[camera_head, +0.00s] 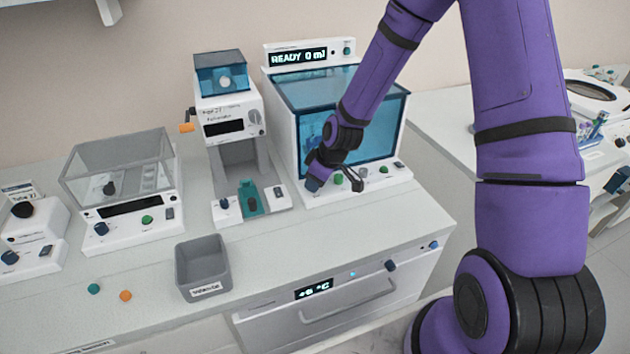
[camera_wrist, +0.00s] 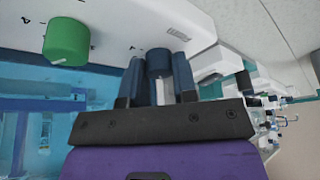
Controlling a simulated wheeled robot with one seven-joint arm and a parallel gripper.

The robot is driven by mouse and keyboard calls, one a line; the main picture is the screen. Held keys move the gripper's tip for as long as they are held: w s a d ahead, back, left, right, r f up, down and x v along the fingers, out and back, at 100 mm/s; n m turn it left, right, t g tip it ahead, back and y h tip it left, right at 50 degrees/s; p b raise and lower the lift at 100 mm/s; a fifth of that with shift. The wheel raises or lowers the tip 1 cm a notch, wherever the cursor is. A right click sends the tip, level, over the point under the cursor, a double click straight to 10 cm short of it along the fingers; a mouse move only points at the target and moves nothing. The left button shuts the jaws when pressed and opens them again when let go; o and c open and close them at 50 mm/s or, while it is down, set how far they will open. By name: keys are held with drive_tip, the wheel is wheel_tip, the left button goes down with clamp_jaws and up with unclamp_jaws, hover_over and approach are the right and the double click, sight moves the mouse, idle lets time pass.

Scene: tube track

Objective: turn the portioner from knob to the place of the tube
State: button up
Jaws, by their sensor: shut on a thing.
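The portioner (camera_head: 385,118) is the white machine with a blue clear cover and a display reading "READY 0 ml". My gripper (camera_head: 315,179) is at the left part of its front panel. In the wrist view my gripper (camera_wrist: 159,80) has its two dark blue fingers on either side of a dark blue knob (camera_wrist: 159,62) with a pale line, and is shut on it. A green knob (camera_wrist: 66,42) with a white mark sits to the left, clear of the fingers. Small panel marks are partly hidden. I cannot make out a tube inside the portioner.
A white device with a teal part (camera_head: 249,196) stands left of the portioner. A clear-covered box (camera_head: 122,170) is further left. A grey bin (camera_head: 202,268) sits near the counter's front edge. Green and orange caps (camera_head: 125,295) lie left of the bin.

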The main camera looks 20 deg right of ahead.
drive_tip(key=shift+m, duration=0.3)
drive_tip(key=m+h, duration=0.1)
drive_tip(key=m, duration=0.1)
drive_tip(key=shift+a+m+t, duration=0.15)
drive_tip(key=shift+m+t, duration=0.15)
drive_tip(key=shift+t, duration=0.1)
drive_tip(key=shift+m+t+h, duration=0.3)
drive_tip(key=shift+m+h, duration=0.6)
drive_tip(key=shift+m, duration=1.4)
drive_tip(key=o, duration=0.9)
drive_tip(key=v, duration=1.1)
